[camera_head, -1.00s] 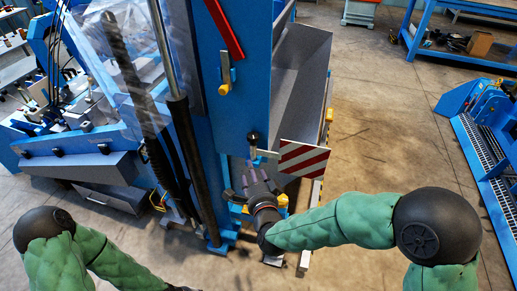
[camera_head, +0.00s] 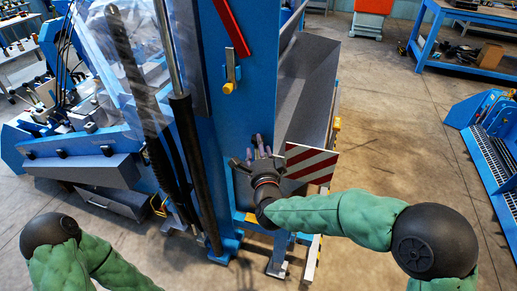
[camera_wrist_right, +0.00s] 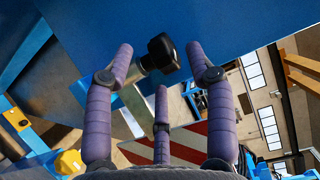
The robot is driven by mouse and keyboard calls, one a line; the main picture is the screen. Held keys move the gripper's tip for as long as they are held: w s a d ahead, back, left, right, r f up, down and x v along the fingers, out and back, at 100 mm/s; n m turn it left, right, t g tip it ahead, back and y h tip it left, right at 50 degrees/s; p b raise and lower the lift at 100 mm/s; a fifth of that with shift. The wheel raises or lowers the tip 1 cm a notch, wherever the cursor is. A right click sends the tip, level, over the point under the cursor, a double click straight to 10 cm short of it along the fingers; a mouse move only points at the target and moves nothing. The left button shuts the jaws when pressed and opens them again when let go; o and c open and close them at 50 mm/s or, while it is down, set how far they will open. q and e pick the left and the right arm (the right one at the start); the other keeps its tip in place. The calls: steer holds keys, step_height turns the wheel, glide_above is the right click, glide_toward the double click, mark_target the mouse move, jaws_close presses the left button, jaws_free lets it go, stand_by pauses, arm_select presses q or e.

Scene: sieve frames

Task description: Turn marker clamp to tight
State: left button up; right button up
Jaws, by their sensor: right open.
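The marker clamp shows in the right wrist view as a black knob (camera_wrist_right: 163,54) on a short metal shaft, in front of a blue panel. A red-and-white striped marker board (camera_head: 311,163) is beside it and also shows behind the fingers in the wrist view (camera_wrist_right: 188,143). My right gripper (camera_head: 258,146) is at the clamp and mostly hides it in the head view. In the wrist view its purple fingers (camera_wrist_right: 160,66) are open, spread around the knob's line, with the knob just beyond the tips. I cannot tell any contact. My left gripper is out of view.
The blue machine column (camera_head: 228,120) carries a lever with a yellow tip (camera_head: 231,80) above the clamp. A grey trough (camera_head: 308,85) lies behind the board. Black hoses and a cylinder (camera_head: 193,150) are at left. Open floor (camera_head: 385,130) lies right.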

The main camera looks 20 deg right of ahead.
steer(key=shift+w+d, duration=0.15)
steer(key=shift+w, duration=0.7)
jaws_close()
